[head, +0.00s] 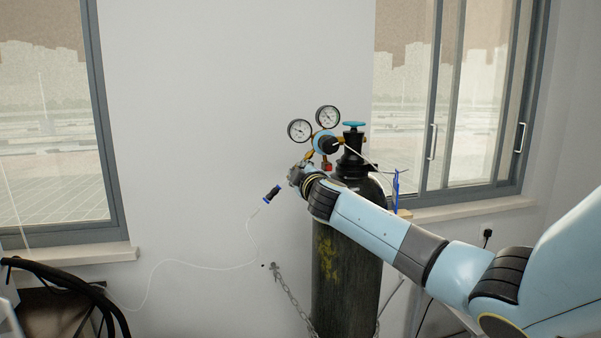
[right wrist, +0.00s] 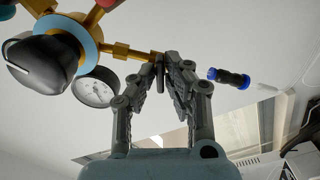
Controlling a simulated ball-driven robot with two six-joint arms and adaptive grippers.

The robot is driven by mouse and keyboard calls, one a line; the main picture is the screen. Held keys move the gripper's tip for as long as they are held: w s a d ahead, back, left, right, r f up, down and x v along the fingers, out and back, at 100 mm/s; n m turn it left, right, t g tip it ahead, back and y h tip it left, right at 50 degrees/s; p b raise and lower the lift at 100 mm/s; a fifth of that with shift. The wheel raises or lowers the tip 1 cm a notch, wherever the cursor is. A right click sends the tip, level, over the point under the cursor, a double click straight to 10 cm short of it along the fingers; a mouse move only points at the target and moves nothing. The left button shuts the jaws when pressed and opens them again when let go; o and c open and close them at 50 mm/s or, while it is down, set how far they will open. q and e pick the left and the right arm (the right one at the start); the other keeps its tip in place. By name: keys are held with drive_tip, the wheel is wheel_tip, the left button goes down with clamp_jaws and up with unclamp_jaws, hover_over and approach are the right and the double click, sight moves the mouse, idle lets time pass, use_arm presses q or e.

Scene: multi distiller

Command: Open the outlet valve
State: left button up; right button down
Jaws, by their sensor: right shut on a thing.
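The gas cylinder (head: 345,265) stands upright by the wall and carries a brass regulator (head: 322,141) with two round gauges. In the right wrist view, the regulator's brass outlet pipe (right wrist: 130,52) runs to the outlet valve, a small grey piece (right wrist: 158,68) at its end. My right gripper (right wrist: 168,62) is shut on the outlet valve; its fingers hide part of it. In the head view the right gripper (head: 297,174) is at the regulator's lower left. A blue-and-black hose fitting (right wrist: 228,78) is beyond the fingers; it also shows in the head view (head: 271,195). My left gripper is not in view.
A turquoise valve handwheel (head: 353,124) tops the cylinder. A black knob (right wrist: 42,62) sits on the regulator near my right gripper. A thin white tube (head: 185,264) hangs from the fitting. A chain (head: 289,292) crosses low beside the cylinder. The wall to the left is clear.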

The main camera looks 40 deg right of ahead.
drive_tip(key=shift+f+n+p, duration=0.15)
drive_tip(key=shift+n+p, duration=0.7)
drive_tip(key=shift+n, duration=2.75)
drive_tip(key=shift+f+n+p, duration=0.15)
drive_tip(key=shift+n+p, duration=0.7)
drive_tip(key=shift+n, duration=2.75)
drive_tip(key=c, duration=1.4)
unclamp_jaws()
drive_tip(key=shift+r, duration=0.1)
drive_tip(key=v, duration=1.2)
